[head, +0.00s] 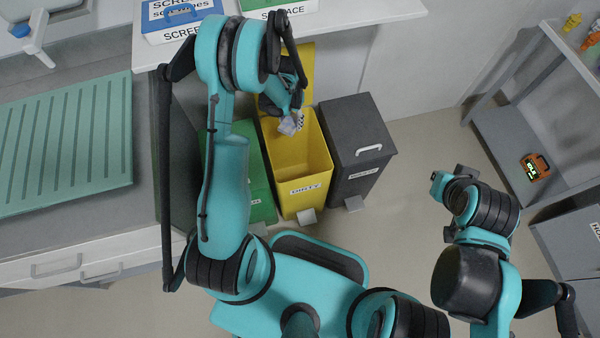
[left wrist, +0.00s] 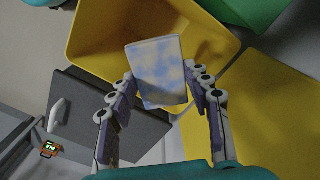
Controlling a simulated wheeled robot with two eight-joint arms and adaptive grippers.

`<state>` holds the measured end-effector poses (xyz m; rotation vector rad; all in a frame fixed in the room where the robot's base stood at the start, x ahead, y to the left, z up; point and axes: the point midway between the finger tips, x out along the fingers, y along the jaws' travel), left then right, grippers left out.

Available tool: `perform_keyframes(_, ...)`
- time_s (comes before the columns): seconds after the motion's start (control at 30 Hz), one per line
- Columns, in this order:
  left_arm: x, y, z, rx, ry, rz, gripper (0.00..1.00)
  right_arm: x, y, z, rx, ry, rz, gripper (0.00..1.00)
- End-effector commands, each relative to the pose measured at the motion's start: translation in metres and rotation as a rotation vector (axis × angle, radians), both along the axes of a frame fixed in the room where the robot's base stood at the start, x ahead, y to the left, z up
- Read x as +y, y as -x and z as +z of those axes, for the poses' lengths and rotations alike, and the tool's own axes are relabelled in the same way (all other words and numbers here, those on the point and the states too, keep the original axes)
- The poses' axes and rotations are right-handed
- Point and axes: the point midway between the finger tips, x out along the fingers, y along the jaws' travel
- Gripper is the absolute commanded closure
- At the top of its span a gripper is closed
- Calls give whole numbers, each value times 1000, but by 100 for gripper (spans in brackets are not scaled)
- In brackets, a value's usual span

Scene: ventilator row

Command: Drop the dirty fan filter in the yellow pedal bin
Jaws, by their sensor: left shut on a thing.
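The yellow pedal bin (head: 317,158) stands open on the floor, its lid raised at the back and a label reading DIRTY on its front. The dirty fan filter (head: 288,125), a pale square with grey-blue blotches, is over the back part of the bin's opening. In the left wrist view, the filter (left wrist: 158,72) sits between the two fingers of my left gripper (left wrist: 160,95), which is shut on it. The bin's yellow inside (left wrist: 100,45) shows behind the filter. My right gripper (head: 440,185) is off to the right, away from the bins; its fingers are unclear.
A green bin (head: 258,190) stands left of the yellow one and a dark grey lidded bin (head: 355,140) stands right. Boxes (head: 178,22) sit on the white counter above. An orange device (head: 535,167) lies on the right shelf. Floor in front of the grey bin is clear.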

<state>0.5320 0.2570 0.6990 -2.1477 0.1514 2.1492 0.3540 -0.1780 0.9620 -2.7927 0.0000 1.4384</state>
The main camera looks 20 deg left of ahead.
Motion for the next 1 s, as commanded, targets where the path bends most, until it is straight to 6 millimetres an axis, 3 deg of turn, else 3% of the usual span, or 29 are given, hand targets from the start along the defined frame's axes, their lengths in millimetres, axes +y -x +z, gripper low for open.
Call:
perform_keyframes(0.43, 0, 0, -50, 0, 0, 1, 71, 0, 0, -32, 0, 0, 0, 100)
perform_keyframes(0.8, 0, 0, -55, 0, 0, 1, 71, 0, 0, -34, 0, 0, 0, 100)
perform_keyframes(0.83, 0, 0, -55, 0, 0, 1, 43, 0, 0, -34, 0, 0, 0, 100)
perform_keyframes(0.9, 0, 0, -55, 0, 0, 1, 27, 0, 0, -34, 0, 0, 0, 100)
perform_keyframes(1.0, 0, 0, -55, 0, 0, 1, 27, 0, 0, -34, 0, 0, 0, 100)
